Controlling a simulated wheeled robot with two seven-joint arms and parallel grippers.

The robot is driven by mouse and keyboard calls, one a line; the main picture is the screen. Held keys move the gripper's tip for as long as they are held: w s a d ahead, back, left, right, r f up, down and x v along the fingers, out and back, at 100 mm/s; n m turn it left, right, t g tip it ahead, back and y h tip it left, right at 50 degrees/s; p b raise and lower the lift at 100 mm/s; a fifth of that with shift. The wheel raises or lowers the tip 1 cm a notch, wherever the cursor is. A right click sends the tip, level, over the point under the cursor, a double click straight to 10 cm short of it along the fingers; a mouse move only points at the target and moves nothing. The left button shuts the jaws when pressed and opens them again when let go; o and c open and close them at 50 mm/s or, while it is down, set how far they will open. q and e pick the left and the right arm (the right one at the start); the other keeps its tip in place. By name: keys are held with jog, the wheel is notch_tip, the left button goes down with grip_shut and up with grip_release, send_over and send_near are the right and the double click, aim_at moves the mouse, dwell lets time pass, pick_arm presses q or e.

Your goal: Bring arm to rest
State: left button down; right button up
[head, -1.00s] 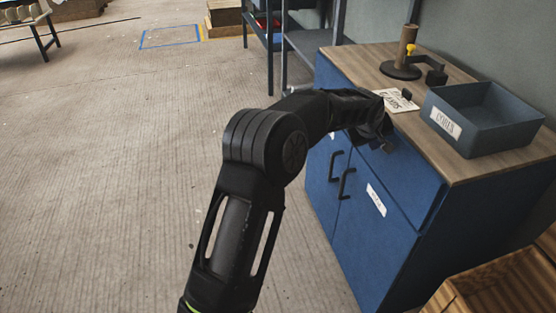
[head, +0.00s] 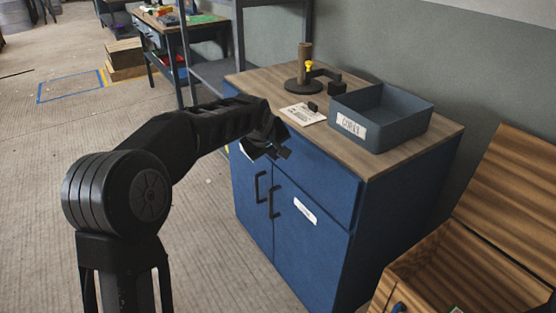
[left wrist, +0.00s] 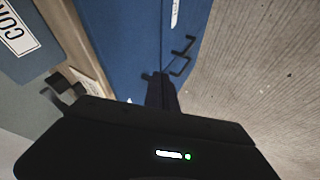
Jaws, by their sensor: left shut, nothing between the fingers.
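My left arm (head: 165,150) comes in from the lower left of the head view and reaches toward the blue cabinet. My left gripper (head: 284,153) is shut and empty, in front of the cabinet's upper front near the wooden top's edge. In the left wrist view the gripper's dark fingers (left wrist: 161,92) point toward the blue cabinet front (left wrist: 125,40). I cannot tell exactly how far the fingers are from it. My right gripper is not in view.
The blue cabinet (head: 330,240) carries a grey labelled bin (head: 405,128), a card (head: 302,114) and a dark stand with a brown post (head: 304,65). An open wooden crate (head: 490,255) stands at the lower right. A workbench (head: 180,30) is behind.

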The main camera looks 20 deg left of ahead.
pick_arm(q)
jog(key=shift+v, duration=1)
